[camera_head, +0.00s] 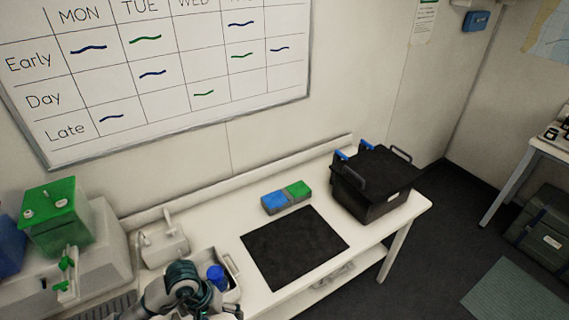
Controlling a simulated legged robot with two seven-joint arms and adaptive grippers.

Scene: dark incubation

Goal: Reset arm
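A grey and teal part of one of my arms (188,290) shows at the bottom edge, left of centre, and I take it to be the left arm. It is in front of a white tray (233,268) holding a blue-capped item (216,274). I cannot make out fingertips, so its opening and whether it holds anything are unclear. My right gripper is not in view.
A white bench carries a black mat (294,246), a blue and green block (287,197) and a black lidded box (375,184). A green-topped container (58,218) and a white device (163,243) stand left. The mat is bare.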

